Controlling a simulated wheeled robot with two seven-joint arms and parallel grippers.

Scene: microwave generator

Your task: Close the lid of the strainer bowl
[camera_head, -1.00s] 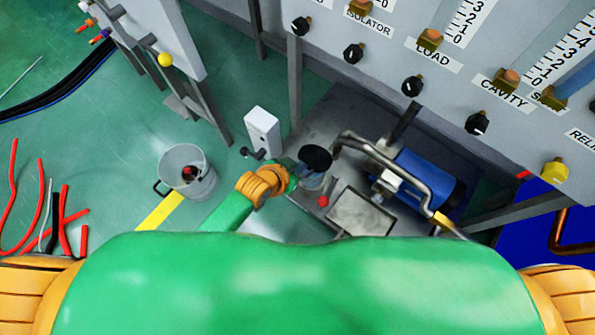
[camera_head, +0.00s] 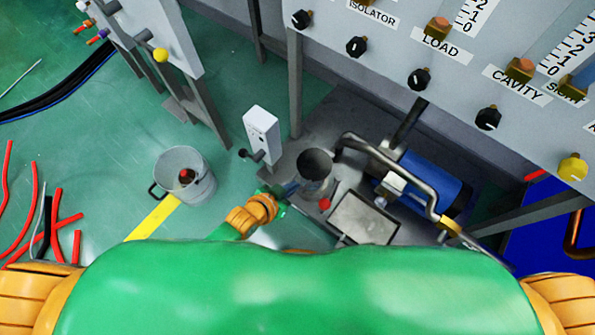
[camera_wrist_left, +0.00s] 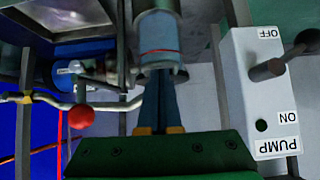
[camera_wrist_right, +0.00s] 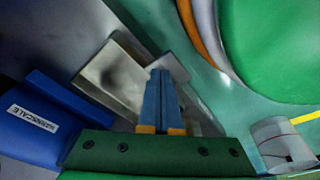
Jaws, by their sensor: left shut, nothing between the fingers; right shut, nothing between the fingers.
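The strainer bowl (camera_head: 316,184) is a grey, cloudy cup on the metal skid. A dark grey round face, apparently the lid (camera_head: 315,163), lies level across its top; I cannot tell whether it is fully seated. My left gripper (camera_head: 291,188) is shut and empty, just left of the bowl. In the left wrist view, the bowl (camera_wrist_left: 160,35) has a red line around it, and the shut fingertips (camera_wrist_left: 160,73) point at its rim, with contact unclear. My right gripper (camera_wrist_right: 160,73) is shut and empty, seen only in the right wrist view, over a metal box.
A white pump switch box (camera_head: 262,133) with a lever stands behind left of the bowl. A bent pipe (camera_head: 382,158) and blue motor (camera_head: 432,185) lie to the right. A small red ball (camera_head: 325,204) is close in front. A bucket (camera_head: 184,174) stands on open floor at left.

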